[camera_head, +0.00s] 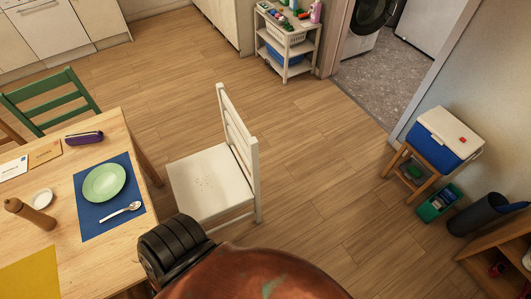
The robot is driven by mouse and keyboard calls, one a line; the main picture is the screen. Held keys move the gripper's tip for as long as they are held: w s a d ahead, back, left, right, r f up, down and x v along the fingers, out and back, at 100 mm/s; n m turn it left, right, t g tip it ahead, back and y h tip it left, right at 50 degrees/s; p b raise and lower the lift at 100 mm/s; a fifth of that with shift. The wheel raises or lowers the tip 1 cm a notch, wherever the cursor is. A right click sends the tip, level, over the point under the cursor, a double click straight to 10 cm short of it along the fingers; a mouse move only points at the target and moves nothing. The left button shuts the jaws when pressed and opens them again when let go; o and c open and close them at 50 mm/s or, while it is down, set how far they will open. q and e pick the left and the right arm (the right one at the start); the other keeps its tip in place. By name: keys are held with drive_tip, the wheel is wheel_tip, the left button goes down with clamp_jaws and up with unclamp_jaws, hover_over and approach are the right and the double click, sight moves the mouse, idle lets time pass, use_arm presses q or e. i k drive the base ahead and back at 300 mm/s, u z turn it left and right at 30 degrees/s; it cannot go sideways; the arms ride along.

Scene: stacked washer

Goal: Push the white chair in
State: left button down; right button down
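The white chair (210,182) stands upright on the wood floor, right of the dining table (60,225). Its seat faces the table and its slatted back is on the right side, away from the table. The seat's left edge is close to the table's right edge. I cannot tell whether any of the seat is under the tabletop. Neither of my grippers can be made out. A black ribbed part and a rusty-brown rounded shape at bottom centre cover the floor in front of the chair; I cannot tell what they are.
A green chair (50,98) stands at the table's far side. A blue placemat (92,220) with a green plate (104,183) lies near the table's right edge. A cooler (444,137) on a stool and a green bin (436,204) are at right. Floor right of the chair is clear.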

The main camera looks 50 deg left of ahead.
sight(207, 185)
drive_tip(key=i, duration=2.95)
drive_tip(key=u, duration=4.85)
